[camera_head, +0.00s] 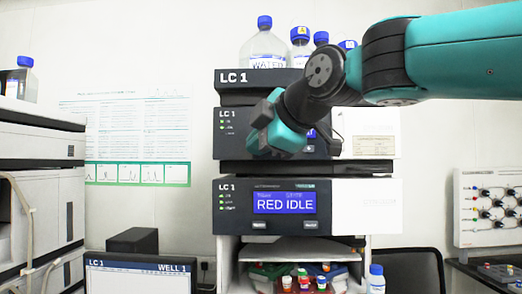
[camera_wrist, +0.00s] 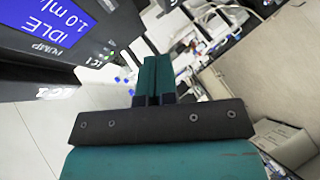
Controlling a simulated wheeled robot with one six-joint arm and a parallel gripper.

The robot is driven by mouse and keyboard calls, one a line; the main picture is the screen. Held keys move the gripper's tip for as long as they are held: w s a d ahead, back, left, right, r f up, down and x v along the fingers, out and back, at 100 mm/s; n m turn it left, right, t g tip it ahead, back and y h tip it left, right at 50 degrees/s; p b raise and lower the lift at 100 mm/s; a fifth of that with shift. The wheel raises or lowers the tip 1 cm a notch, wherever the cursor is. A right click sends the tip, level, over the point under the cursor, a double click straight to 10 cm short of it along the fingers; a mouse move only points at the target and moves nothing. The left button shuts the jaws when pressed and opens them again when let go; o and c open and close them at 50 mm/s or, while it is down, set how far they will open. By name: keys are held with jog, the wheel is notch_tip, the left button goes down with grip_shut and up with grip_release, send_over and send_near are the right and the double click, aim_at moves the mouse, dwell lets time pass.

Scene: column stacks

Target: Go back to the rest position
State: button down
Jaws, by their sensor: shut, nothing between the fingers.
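My gripper (camera_wrist: 152,75) shows in the wrist view with its two teal fingers together and nothing between them. In the head view my gripper (camera_head: 255,128) is in front of the middle modules of the LC 1 stack (camera_head: 228,147), at the end of my teal arm coming from the upper right. It hides part of those modules. Whether it touches the stack cannot be told. In the wrist view a tilted blue screen (camera_wrist: 60,25) reads IDLE and 1.0 ml.
Bottles with blue caps (camera_head: 265,45) stand on top of the stack. Small vials (camera_head: 303,280) sit in the bay below. Another instrument stack (camera_head: 40,160) stands at the left, with a monitor (camera_head: 138,278) beside it. A panel with knobs (camera_head: 490,205) is at the right.

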jog(key=s+d+f+m+g+h+b, duration=0.1)
jog(key=s+d+f+m+g, duration=0.2)
jog(key=f, duration=0.5)
jog(key=s+d+f+m+g+h, duration=0.1)
jog(key=s+d+f+m, duration=0.3)
jog(key=f, duration=0.5)
jog(key=s+d+f+m+g+h, duration=0.1)
jog(key=s+d+f+m+g, duration=0.2)
jog(key=s+f, duration=0.5)
jog(key=s+d+f+m+g, duration=0.3)
jog(key=s+f, duration=0.5)
jog(key=s, duration=0.3)
jog(key=shift+d+f+m+h+b, duration=0.15)
jog(key=shift+d+m+h+b, duration=0.25)
jog(key=shift+d+m, duration=0.6)
